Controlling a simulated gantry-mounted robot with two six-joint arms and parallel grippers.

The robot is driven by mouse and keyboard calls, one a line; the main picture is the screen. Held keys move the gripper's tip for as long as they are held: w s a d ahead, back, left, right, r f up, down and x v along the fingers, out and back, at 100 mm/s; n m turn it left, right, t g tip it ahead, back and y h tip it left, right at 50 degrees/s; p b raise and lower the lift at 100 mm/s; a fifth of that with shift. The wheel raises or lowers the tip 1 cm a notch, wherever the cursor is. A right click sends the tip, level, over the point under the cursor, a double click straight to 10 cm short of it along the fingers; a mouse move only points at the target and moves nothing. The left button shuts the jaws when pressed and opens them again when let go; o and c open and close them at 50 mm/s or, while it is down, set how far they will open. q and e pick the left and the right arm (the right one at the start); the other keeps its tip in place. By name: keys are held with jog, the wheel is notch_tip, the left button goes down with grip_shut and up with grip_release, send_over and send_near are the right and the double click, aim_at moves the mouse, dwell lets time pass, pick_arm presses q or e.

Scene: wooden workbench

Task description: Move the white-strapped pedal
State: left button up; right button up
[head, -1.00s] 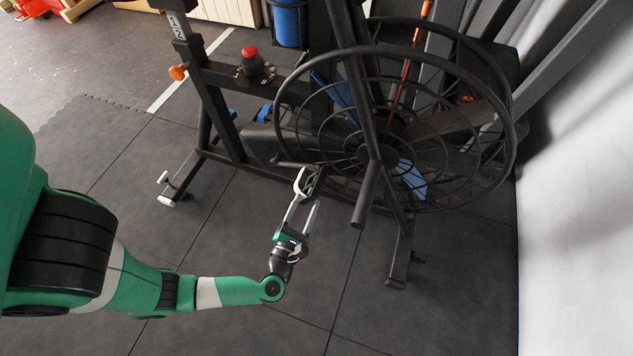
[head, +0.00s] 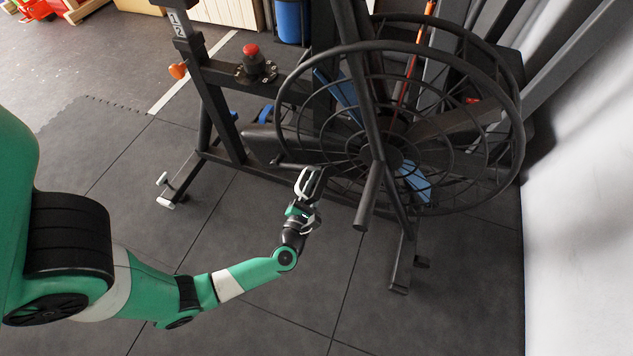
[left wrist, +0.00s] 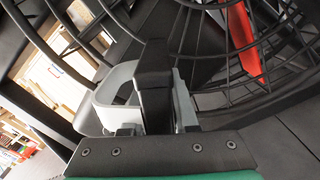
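The pedal (head: 319,184), black with a pale loop-shaped strap (head: 302,184), hangs on the near side of the exercise bike, low in front of the big wheel. My left gripper (head: 304,197) is right at the pedal, coming from below. In the left wrist view the black pedal body (left wrist: 154,88) stands between my finger bases, with the pale strap (left wrist: 104,90) curving out to the left. The fingers are largely hidden, and I cannot tell whether they press on the pedal. My right gripper is not in view.
The bike's spoked wheel (head: 440,105) rises just behind the pedal, and a dark bar (head: 366,205) hangs to its right. The bike's feet (head: 401,270) rest on dark floor tiles (head: 235,235). A white wall (head: 580,200) stands at the right. Floor in front is clear.

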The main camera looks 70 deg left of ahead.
pick_arm(q)
grip_shut()
jog(key=shift+r+m, duration=0.1)
jog(key=shift+m, duration=0.2)
jog(key=shift+m+p, duration=0.5)
jog(key=shift+p, duration=0.1)
jog(key=m+p, duration=0.2)
jog(key=m, duration=0.1)
jog(key=m+p, duration=0.1)
jog(key=m, duration=0.2)
jog(key=shift+m+p, duration=0.3)
jog(key=shift+m, duration=0.1)
jog(key=shift+m+p, duration=0.6)
jog(key=shift+m, duration=1.1)
